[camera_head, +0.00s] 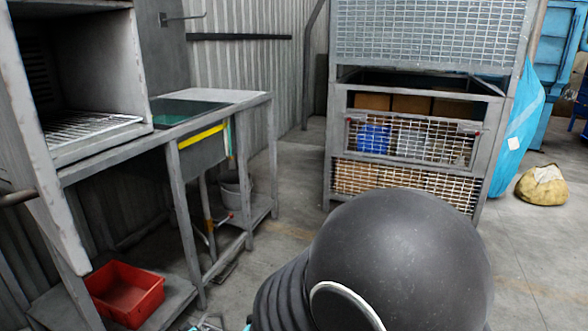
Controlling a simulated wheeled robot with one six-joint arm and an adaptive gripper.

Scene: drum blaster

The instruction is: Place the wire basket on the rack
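A tall grey metal rack (333,140) with wire mesh sides stands at the back, right of centre. A wire-mesh front (455,143) with red-tipped corners sits at its middle level, with blue and pale items behind it. I cannot tell if this is the wire basket or a fixed panel of the rack. Another mesh section lies below it, with brownish contents. A dark rounded part of my own arm fills the lower middle and hides the floor there. My gripper is not in view.
A grey cabinet (22,130) with a grate (85,128) inside stands open at left. Beside it is a metal bench (235,97) with a sink. A red bin (125,290) sits low at left. A yellowish sack (542,186) lies at right. Floor between bench and rack is clear.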

